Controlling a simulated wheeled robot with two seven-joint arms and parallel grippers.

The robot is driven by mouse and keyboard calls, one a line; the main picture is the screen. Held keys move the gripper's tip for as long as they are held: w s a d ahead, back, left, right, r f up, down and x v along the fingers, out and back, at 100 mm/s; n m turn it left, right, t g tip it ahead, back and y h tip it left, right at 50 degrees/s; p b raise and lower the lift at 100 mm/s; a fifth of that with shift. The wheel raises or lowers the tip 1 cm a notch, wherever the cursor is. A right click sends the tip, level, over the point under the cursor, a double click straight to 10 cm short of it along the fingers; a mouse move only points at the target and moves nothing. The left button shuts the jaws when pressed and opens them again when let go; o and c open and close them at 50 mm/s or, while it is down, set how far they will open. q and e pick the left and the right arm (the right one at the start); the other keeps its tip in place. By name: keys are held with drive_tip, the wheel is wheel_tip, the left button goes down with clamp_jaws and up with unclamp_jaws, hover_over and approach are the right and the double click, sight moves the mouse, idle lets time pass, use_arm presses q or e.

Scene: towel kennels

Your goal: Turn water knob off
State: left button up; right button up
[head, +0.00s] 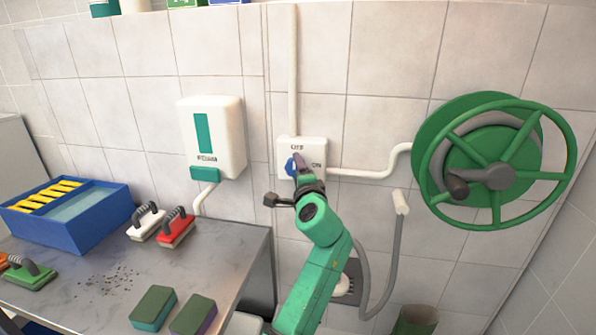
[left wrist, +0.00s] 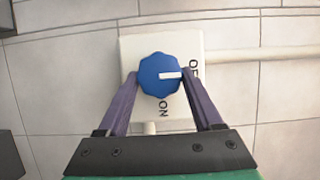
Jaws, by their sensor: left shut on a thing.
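The blue water knob (head: 290,166) sits on a white wall plate (head: 318,148) marked OFF at its top and ON at its right. My left gripper (head: 297,164) is at the knob, and its purple fingers partly cover it in the head view. In the left wrist view the fingers are shut on opposite sides of the blue knob (left wrist: 158,82). The knob's white mark points right there, toward the partly covered OFF lettering; ON reads below the knob. My right gripper is not in view.
White pipes (head: 293,70) run up and right from the plate. A green hose reel (head: 490,165) is on the wall at right. A soap dispenser (head: 225,135) hangs at left, above a metal table (head: 225,260) with brushes, sponges and a blue tub (head: 75,225).

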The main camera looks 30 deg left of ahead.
use_arm(q)
drive_tip(key=shift+f, duration=0.15)
drive_tip(key=o, duration=1.3)
drive_tip(key=shift+o, duration=0.3)
drive_tip(key=shift+a, duration=0.1)
drive_tip(key=shift+s, duration=0.1)
drive_tip(key=b+v, duration=0.2)
drive_tip(key=v, duration=0.5)
drive_tip(key=shift+s, duration=0.15)
